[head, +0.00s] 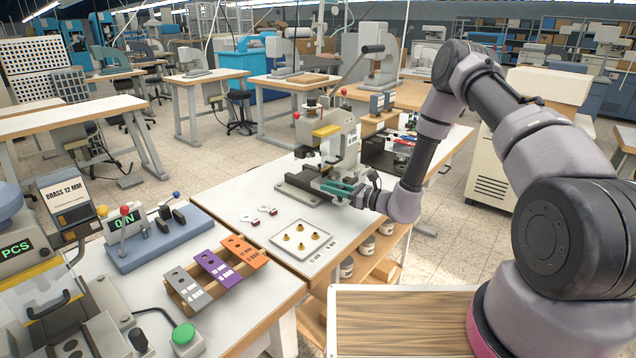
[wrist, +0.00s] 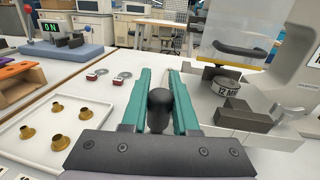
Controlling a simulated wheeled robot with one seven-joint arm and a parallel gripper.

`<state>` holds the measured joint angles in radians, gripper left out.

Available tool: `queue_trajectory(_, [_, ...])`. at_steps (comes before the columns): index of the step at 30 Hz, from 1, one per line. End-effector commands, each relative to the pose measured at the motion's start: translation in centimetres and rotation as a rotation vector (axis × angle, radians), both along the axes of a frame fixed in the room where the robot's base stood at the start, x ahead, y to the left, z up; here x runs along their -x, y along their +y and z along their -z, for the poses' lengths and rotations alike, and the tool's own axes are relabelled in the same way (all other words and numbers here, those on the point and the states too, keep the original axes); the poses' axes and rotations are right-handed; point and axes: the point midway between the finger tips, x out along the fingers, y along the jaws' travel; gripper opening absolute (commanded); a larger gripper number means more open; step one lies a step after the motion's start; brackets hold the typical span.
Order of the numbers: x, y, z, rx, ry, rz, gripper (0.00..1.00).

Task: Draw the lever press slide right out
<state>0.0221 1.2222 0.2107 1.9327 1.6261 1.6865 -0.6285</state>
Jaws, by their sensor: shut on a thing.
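The lever press (head: 343,135) stands on the white table, with its long lever raised and a yellow guard in front of the head. My gripper (head: 338,187) is low at the front of the press base, with teal jaws. In the wrist view my gripper (wrist: 160,95) is shut on a black rounded knob (wrist: 158,112), which sits between the jaws. The knob appears to be the slide's handle; the jaws hide its joint to the slide. A round die marked 12 MM (wrist: 227,86) and dark blocks (wrist: 245,115) show at the press, right of the jaws.
A white tray (head: 274,242) with several brass eyelets lies nearby, left of the jaws in the wrist view. Two small red-and-metal pieces (head: 267,210) lie behind it. Coloured plates (head: 212,264) rest on a wooden rack farther left. Bare table lies between these and the press.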

Motion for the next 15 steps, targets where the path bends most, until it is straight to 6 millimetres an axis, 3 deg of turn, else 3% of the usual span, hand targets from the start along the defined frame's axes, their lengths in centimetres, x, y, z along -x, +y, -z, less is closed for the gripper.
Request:
queue_trajectory(6, [2.1, -2.8, 0.0, 0.000, 0.001, 0.002, 0.00])
queue_trajectory(15, [3.3, -4.2, 0.0, 0.000, -0.001, 0.000, 0.00])
